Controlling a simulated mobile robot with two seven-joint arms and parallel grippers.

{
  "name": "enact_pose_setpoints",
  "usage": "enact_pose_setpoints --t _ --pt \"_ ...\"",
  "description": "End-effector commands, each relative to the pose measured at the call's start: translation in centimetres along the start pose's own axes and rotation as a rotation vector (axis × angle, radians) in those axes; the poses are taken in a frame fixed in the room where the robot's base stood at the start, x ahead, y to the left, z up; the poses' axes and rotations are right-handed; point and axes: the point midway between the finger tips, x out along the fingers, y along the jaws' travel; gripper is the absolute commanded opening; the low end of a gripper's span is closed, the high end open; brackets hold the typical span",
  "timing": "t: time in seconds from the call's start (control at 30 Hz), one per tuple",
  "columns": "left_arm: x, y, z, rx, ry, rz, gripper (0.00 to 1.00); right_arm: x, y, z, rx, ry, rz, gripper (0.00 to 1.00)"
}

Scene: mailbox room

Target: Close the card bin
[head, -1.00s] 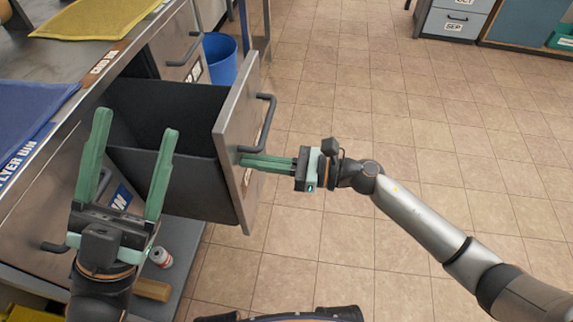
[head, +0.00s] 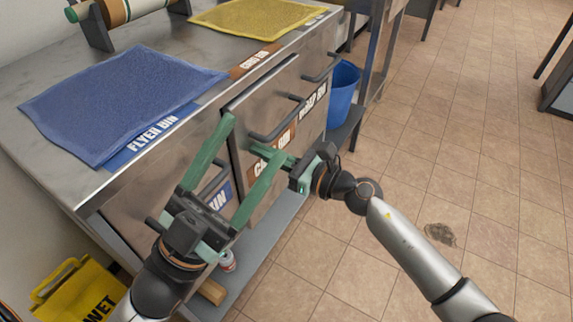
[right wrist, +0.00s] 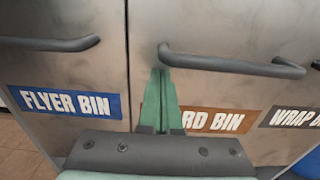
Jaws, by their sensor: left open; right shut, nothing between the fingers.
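The card bin (head: 257,118) is a grey metal drawer front with a dark bar handle and a brown label, in the middle of the counter. My left gripper (head: 255,137) is open and empty, in front of the flyer and card bins.
The flyer bin (right wrist: 60,75) is left of the card bin, the wrap bin (head: 318,85) right. Blue (head: 120,95) and yellow (head: 255,18) mats lie on the counter. A blue bucket (head: 343,95) stands beyond; a yellow wet-floor sign (head: 75,290) is lower left.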

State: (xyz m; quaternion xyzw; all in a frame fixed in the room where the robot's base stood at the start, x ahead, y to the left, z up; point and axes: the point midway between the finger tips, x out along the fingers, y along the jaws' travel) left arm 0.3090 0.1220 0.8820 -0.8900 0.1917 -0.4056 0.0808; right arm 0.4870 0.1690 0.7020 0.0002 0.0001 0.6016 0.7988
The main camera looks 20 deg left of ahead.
Motion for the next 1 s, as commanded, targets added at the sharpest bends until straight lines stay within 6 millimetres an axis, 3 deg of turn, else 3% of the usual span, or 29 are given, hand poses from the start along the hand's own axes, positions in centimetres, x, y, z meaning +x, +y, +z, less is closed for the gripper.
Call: enact_pose_setpoints --t 0.1,0.33,1.0 --pt "-0.4 0.2 0.4 -0.007 -0.004 0.003 0.71 1.4 0.0 -0.1 -0.001 0.0 0.0 0.0" --pt "-0.5 0.3 0.6 -0.009 -0.003 0.01 0.71 2.5 0.0 0.0 -0.001 0.0 -0.002 0.0" --pt "-0.7 0.4 0.7 -0.01 0.003 0.008 0.71 2.0 -0.7 0.1 -0.006 -0.003 -0.004 0.0"
